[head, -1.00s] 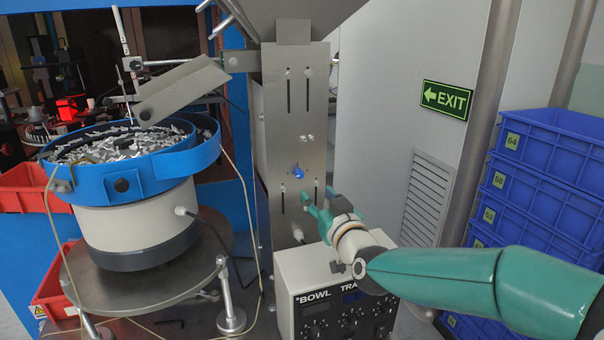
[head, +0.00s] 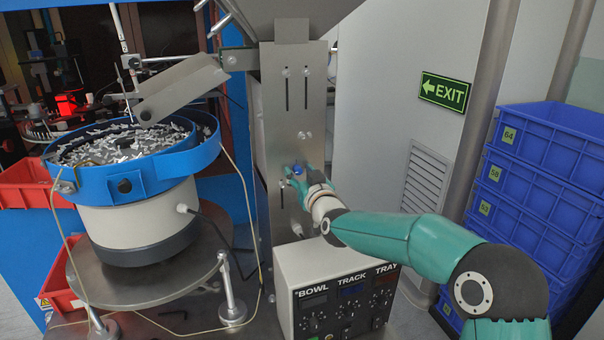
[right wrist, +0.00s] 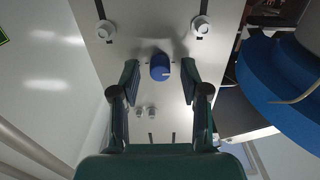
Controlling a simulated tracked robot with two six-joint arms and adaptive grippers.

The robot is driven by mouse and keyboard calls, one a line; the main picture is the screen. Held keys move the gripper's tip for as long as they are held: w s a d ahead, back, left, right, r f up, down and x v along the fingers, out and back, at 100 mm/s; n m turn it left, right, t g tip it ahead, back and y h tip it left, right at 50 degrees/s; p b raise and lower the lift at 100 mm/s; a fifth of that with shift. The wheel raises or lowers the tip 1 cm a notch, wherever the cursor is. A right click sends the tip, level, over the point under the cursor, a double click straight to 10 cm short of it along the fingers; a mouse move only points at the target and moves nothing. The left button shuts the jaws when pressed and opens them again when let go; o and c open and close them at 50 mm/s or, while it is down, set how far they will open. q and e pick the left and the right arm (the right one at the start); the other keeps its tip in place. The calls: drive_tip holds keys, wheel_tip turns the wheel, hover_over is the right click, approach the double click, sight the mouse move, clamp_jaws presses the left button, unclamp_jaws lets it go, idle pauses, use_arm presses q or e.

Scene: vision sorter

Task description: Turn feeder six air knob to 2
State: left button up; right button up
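The blue air knob (head: 298,170) sits on the steel front plate of the feeder column (head: 309,115), about halfway up. My right gripper (head: 294,178) is at the plate around the knob. In the right wrist view the knob (right wrist: 160,67) stands between the two green fingers of this gripper (right wrist: 160,75). The fingers are open, with a visible gap on each side of the knob. A short pale mark shows on the knob, toward the right in the wrist view. No readable scale numbers show around it. My left gripper is not in view.
A control box (head: 310,276) marked BOWL, TRACK and TRAY stands below my right arm. A blue-rimmed bowl feeder (head: 150,180) full of small parts is on the left. Stacked blue crates (head: 545,145) stand on the right. Bolts and slots dot the plate near the knob.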

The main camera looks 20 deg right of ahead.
clamp_jaws()
